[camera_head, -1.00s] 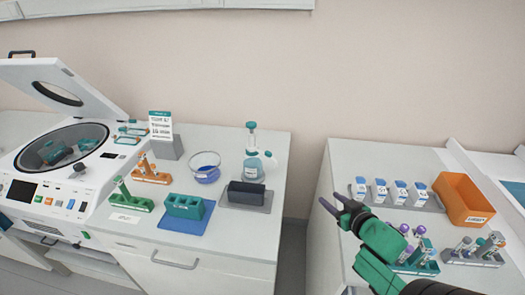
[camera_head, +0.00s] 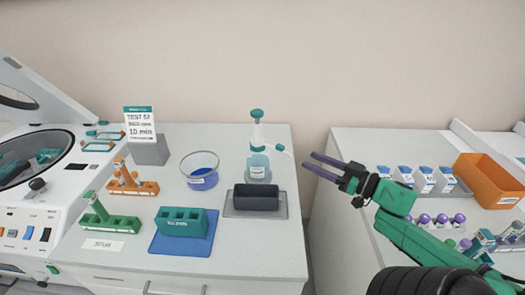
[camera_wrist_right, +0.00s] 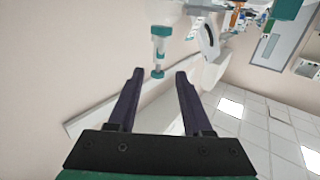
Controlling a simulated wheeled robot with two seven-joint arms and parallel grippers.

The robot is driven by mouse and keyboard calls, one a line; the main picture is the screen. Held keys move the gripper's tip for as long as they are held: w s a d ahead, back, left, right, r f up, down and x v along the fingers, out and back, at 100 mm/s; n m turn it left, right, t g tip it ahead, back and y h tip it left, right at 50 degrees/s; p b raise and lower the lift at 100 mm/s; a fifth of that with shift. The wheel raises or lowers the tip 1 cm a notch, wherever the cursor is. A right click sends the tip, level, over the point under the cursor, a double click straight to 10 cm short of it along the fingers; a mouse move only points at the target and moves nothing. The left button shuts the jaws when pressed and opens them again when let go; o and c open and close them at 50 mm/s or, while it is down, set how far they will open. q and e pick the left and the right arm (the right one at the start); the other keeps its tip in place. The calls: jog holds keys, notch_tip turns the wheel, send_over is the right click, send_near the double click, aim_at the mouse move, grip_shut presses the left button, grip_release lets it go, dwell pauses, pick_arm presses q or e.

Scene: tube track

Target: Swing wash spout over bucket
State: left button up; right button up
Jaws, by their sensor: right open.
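The wash bottle (camera_head: 258,165) stands upright at the back right of the left bench, with clear blue liquid, a white neck and a teal cap (camera_head: 257,113). Its short spout (camera_head: 281,148) points right. A dark grey open block (camera_head: 256,198) sits on a grey tray just in front of it. A clear bowl (camera_head: 201,172) with blue liquid stands to its left. Which of these is the bucket I cannot tell. My right gripper (camera_head: 308,160) is open and empty, just right of the spout, apart from it. In the right wrist view a teal-and-white part (camera_wrist_right: 160,45) shows beyond the open fingers.
A teal block (camera_head: 181,223) on a blue mat, orange and green tube racks and a sign stand left on the bench. A centrifuge with raised lid is at far left. A gap separates the right bench, with several bottles and an orange bin (camera_head: 490,182).

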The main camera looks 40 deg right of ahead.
aim_at(276, 146)
jog(key=x, duration=1.4)
jog(key=shift+w+a+f, duration=0.1)
jog(key=shift+w, duration=0.25)
pick_arm(q)
jog(key=shift+s+f, duration=0.35)
jog(key=shift+s, duration=0.2)
pick_arm(e)
grip_shut()
pick_arm(q)
jog(key=shift+s, duration=0.15)
